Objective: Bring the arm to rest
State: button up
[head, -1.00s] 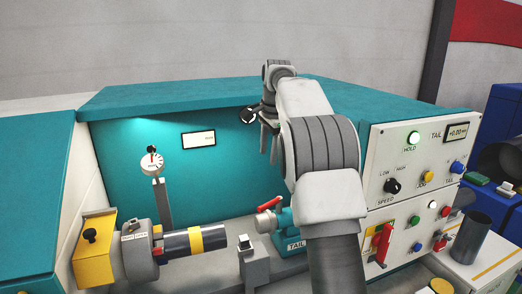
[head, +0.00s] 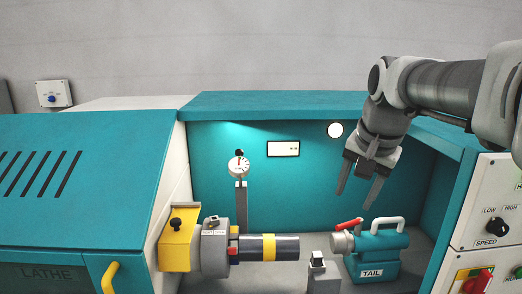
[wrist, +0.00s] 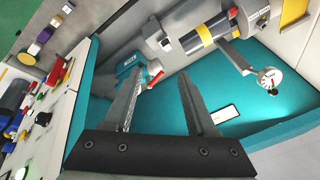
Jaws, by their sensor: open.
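My gripper (head: 359,184) hangs from my arm at the right of the head view, with its fingers pointing down. It is open and empty, the two fingers apart. It is in the air above and in front of the teal tailstock (head: 372,262) marked TAIL, apart from it as far as I can tell. In the wrist view the open fingers (wrist: 160,93) have nothing between them but the teal back wall. A dark cylinder with a yellow band (head: 268,248) sits in the grey chuck (head: 215,248) on the left, clear of the gripper.
A dial gauge (head: 239,167) on a post stands behind the cylinder. A small grey support (head: 318,272) stands between cylinder and tailstock. The control panel (head: 490,205) with knobs and a red switch is at the right. The space above the teal housing's left part is free.

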jog(key=s+a+f+n, duration=0.2)
jog(key=s+f, duration=0.3)
jog(key=s, duration=0.4)
jog(key=s+a+f+n+t, duration=0.1)
jog(key=s+a+f+n, duration=0.1)
jog(key=s+f+n, duration=0.3)
jog(key=s, duration=0.4)
jog(key=shift+s+f+b, duration=0.25)
jog(key=shift+f+b, duration=0.05)
jog(key=shift+f, duration=0.1)
